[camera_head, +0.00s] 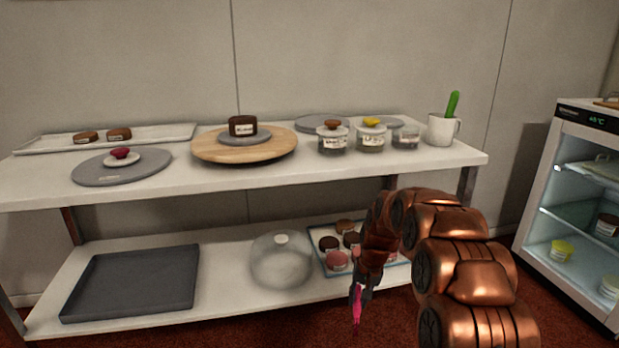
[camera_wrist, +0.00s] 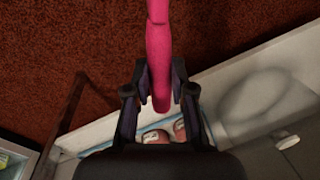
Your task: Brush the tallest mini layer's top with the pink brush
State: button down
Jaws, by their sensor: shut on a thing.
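My gripper (camera_head: 364,292) is shut on the pink brush (camera_head: 357,306) in front of the lower shelf, with the brush pointing down. In the wrist view the brush (camera_wrist: 159,45) runs up between the two fingers. A dark brown mini layer with a white label (camera_head: 242,123) stands on a grey disc on the wooden turntable (camera_head: 210,150). It looks taller than the two flat brown layers (camera_head: 86,137) (camera_head: 119,133) on the white tray and the small red one (camera_head: 120,153) on the left grey turntable (camera_head: 95,175).
Labelled jars (camera_head: 333,142) (camera_head: 370,139), with a brown and a yellow piece on top, stand at the upper shelf's right. A white mug (camera_head: 440,130) holds a green-handled tool. A clear dome (camera_head: 281,262) and dark tray (camera_head: 130,282) are on the lower shelf. A glass-fronted fridge (camera_head: 575,215) stands right.

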jog(key=s+d+r+p, duration=0.1)
jog(key=s+r+p, duration=0.2)
jog(key=r+p, duration=0.9)
jog(key=s+d+r+n+p, duration=0.1)
jog(key=s+d+r+p, duration=0.1)
jog(key=r+p, duration=1.1)
jog(key=s+d+r+n+p, duration=0.1)
jog(key=s+r+p, duration=0.2)
jog(key=r+p, duration=1)
notch_tip(320, 180, up, 5)
jog(key=shift+s+d+f, duration=0.15)
jog(key=shift+s+d, duration=0.15)
jog(key=shift+d, duration=0.05)
